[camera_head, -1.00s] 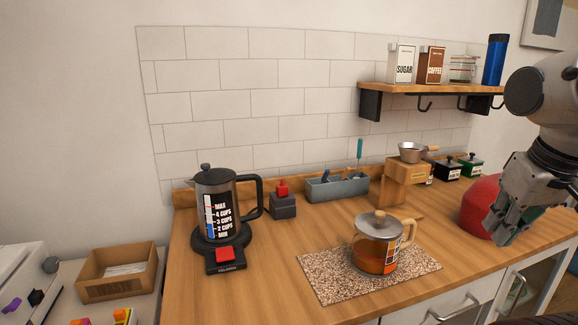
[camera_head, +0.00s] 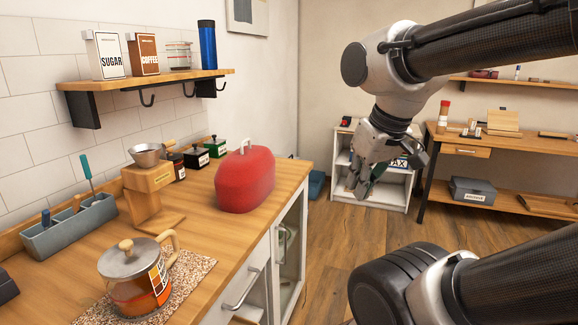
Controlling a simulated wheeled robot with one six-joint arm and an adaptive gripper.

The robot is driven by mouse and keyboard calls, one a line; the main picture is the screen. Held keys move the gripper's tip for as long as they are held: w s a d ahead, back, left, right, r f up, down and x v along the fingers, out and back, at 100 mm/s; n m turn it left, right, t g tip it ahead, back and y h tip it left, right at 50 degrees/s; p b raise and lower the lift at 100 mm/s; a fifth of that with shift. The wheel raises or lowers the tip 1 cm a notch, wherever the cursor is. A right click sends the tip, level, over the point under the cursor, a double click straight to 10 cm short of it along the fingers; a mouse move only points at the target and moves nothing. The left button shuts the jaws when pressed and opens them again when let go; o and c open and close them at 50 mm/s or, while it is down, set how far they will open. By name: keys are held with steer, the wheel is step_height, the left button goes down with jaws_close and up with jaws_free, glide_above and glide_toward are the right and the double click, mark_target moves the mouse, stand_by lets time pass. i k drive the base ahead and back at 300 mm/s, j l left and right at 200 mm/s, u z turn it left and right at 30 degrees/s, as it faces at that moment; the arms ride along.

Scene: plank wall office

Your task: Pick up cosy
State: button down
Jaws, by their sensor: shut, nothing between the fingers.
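The cosy (camera_head: 246,181) is a red, rounded cover with a pale loop handle on top. It stands upright on the wooden counter, near its right front edge, right of the wooden dripper stand. My gripper (camera_head: 362,188) hangs from my arm to the right of the cosy and clear of it in the picture, in front of a white shelf unit. Its fingers point down, are shut and hold nothing.
A glass teapot (camera_head: 137,283) stands on a speckled mat at the counter's near end. A wooden dripper stand (camera_head: 149,196) and small jars (camera_head: 215,147) are left of and behind the cosy. A wall shelf (camera_head: 150,80) hangs above. Open floor (camera_head: 335,235) lies right of the counter.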

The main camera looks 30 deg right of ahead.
mark_target(243, 179)
steer(key=z, duration=0.1)
steer(key=i+l+z, duration=0.3)
steer(key=i+l, duration=0.2)
steer(key=i+l+u, duration=0.5)
steer(key=l, duration=0.25)
steer(key=i+l+u, duration=0.25)
steer(key=l, duration=0.15)
